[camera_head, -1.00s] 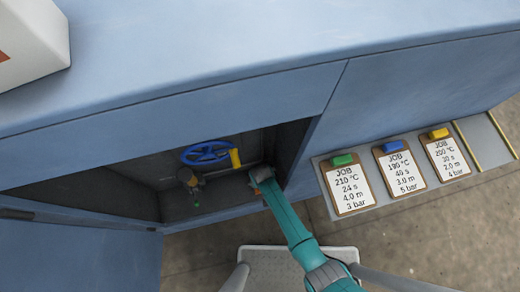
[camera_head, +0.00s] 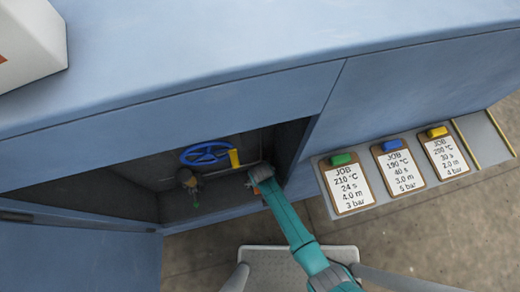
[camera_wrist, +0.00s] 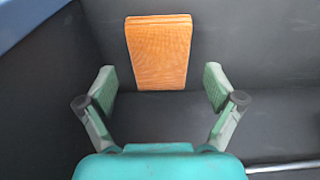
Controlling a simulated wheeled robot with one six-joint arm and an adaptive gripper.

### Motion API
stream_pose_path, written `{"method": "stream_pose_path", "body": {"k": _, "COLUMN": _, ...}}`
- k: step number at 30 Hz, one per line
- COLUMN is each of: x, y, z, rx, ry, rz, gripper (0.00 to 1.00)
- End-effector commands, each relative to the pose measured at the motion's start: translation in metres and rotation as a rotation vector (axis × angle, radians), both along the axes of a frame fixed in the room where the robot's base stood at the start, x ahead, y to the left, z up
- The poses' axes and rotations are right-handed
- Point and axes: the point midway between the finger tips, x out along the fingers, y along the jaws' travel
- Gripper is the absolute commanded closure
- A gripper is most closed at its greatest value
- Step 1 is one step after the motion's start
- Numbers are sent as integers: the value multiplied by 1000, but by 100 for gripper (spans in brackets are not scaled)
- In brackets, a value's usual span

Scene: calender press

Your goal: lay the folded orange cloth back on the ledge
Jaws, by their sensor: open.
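The folded orange cloth (camera_wrist: 159,55) shows in the wrist view as a flat, tapering block against a dark grey surface inside the recess. My gripper (camera_wrist: 160,80) is open, with one green-padded finger to each side of the cloth in the picture and neither touching it.
Clipboards with green, blue and yellow clips lie on a grey shelf (camera_head: 473,131) at the right. The recess's right wall is close.

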Motion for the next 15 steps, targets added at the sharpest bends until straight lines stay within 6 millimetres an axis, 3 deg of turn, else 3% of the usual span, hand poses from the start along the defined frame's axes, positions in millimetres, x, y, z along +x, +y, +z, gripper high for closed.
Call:
{"method": "stream_pose_path", "body": {"k": 9, "x": -7, "y": -2, "z": 59, "rx": 2, "ry": -3, "rz": 0, "gripper": 8}}
{"method": "stream_pose_path", "body": {"k": 15, "x": -10, "y": -3, "z": 86, "rx": 0, "ry": -1, "rz": 0, "gripper": 8}}
